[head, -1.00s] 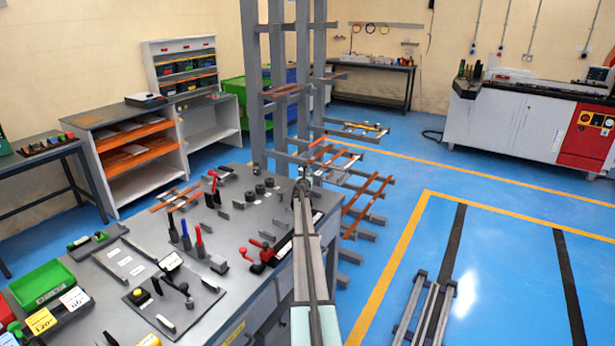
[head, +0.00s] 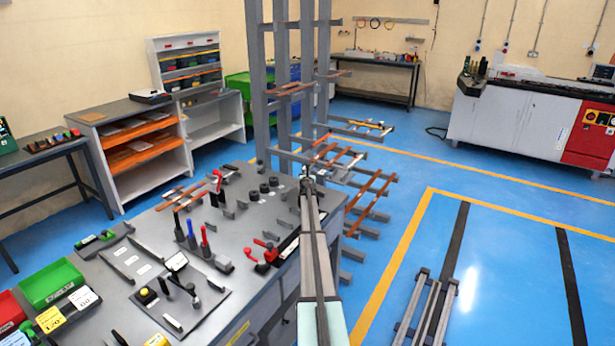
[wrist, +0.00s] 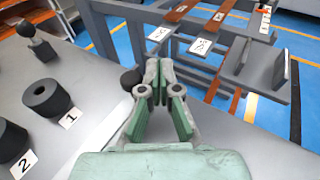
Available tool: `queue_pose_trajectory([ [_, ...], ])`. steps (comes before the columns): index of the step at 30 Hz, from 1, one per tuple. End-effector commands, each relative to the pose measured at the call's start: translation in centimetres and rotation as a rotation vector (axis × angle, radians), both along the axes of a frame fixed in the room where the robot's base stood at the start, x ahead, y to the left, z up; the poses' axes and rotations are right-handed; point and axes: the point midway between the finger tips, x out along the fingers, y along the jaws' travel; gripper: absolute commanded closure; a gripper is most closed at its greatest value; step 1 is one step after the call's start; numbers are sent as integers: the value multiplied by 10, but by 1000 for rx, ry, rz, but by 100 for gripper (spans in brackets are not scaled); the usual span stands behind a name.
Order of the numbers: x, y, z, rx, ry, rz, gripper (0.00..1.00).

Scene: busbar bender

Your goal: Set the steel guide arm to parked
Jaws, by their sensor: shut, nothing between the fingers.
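My gripper (head: 307,176) is over the right back part of the grey workbench (head: 215,325). In the wrist view my gripper (wrist: 158,78) has its fingertips together with nothing between them. A dark ball knob (wrist: 130,80) shows just left of the fingertips, partly hidden by them; I cannot tell whether they touch. Another dark ball knob on a short post (wrist: 25,28) stands on a steel block at the upper left. I cannot tell for sure which part is the steel guide arm; the gripper may hide some of it.
Black rollers (wrist: 46,97) with number tags stand left of my gripper. Red-handled clamps (head: 265,250) stand on the bench. A grey rack (head: 282,110) with copper bars rises beyond the bench's back right.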

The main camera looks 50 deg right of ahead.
Motion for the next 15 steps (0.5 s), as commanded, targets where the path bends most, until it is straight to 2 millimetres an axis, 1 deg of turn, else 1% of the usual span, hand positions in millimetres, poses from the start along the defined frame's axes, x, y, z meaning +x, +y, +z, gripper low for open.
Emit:
queue_pose_trajectory([
  [5,-5,0,2,0,0,1,100],
  [8,-14,0,5,0,0,3,100],
  [12,-33,-1,10,1,0,8,100],
  [15,-53,-8,14,0,1,8,100],
])
